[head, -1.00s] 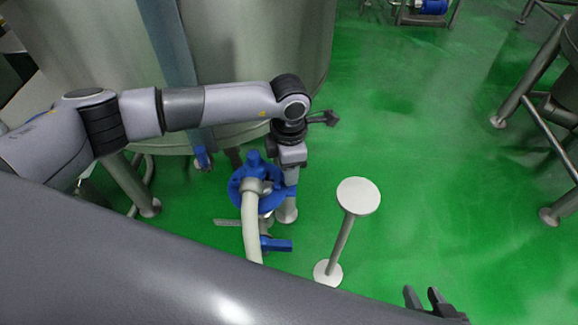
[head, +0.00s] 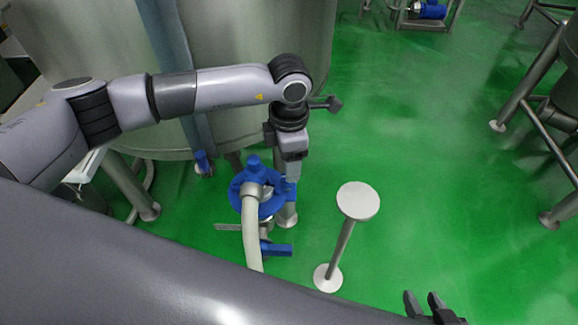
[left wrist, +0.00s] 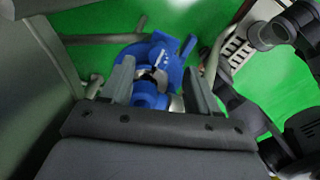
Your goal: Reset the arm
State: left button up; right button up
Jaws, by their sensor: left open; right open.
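My left arm (head: 225,85) reaches in from the left in the head view and bends down at its wrist. Its gripper (head: 291,178) points down beside the blue valve fitting (head: 245,187), which has a pale hose (head: 251,230) on it. In the left wrist view my left gripper (left wrist: 160,82) is open, and the blue fitting (left wrist: 150,55) shows beyond and between its fingers. Whether they touch is not clear. My right gripper (head: 426,302) is open at the bottom edge of the head view, over green floor, with nothing seen between its fingers.
A large steel tank (head: 250,40) stands behind my left arm. A round-topped metal stand (head: 358,200) is right of the fitting. Steel frame legs (head: 530,80) stand at the right edge, and a blue motor (head: 428,11) at the top.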

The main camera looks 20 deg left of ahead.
pick_arm(q)
jog(key=shift+r, duration=1.2)
